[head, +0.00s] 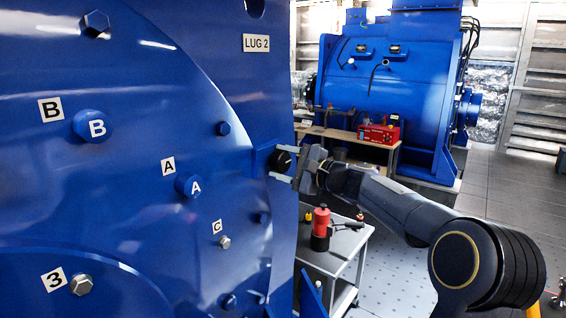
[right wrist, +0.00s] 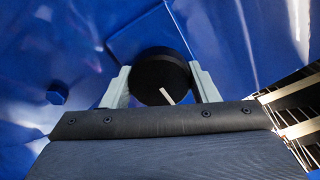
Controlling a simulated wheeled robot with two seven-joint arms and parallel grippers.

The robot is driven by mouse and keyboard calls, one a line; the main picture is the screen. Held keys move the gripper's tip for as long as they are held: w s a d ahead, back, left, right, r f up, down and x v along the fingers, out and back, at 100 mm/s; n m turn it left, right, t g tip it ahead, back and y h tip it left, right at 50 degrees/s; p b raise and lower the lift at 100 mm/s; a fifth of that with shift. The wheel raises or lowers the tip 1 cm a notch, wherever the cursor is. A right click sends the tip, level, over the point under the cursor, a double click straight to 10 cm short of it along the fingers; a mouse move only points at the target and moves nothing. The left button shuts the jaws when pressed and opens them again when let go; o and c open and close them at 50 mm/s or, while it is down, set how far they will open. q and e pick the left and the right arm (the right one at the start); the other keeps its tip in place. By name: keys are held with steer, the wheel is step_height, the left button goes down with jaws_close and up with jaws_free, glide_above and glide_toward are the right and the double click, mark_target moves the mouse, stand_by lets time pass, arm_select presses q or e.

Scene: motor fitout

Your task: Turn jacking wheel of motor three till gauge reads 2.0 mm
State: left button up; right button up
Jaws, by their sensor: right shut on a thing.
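The jacking wheel is a black round knob (right wrist: 158,72) with a white pointer line, set on a blue block on the motor's side. In the head view the wheel (head: 284,161) is partly covered by the fingers. My right gripper (head: 281,163) is shut on it, with one pale finger on each side, as the right wrist view (right wrist: 161,80) also shows. The blue motor (head: 130,230) fills the left of the head view, with a "3" label (head: 53,279) low on its face. No gauge reading can be made out. My left gripper is not in view.
A small grey cart (head: 345,250) with a red and black tool (head: 321,225) stands below my right arm. Behind are a wooden bench (head: 345,136) with a red case (head: 378,133) and a second blue motor (head: 400,90). Tiled floor is open to the right.

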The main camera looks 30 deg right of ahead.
stand_by(0.5)
steer(key=o, duration=1)
steer(key=shift+s+d, duration=0.1)
steer(key=shift+s+d+f, duration=0.1)
steer(key=shift+s+d, duration=0.05)
steer(key=shift+s, duration=0.2)
steer(key=b+v, duration=0.2)
steer(key=v, duration=0.5)
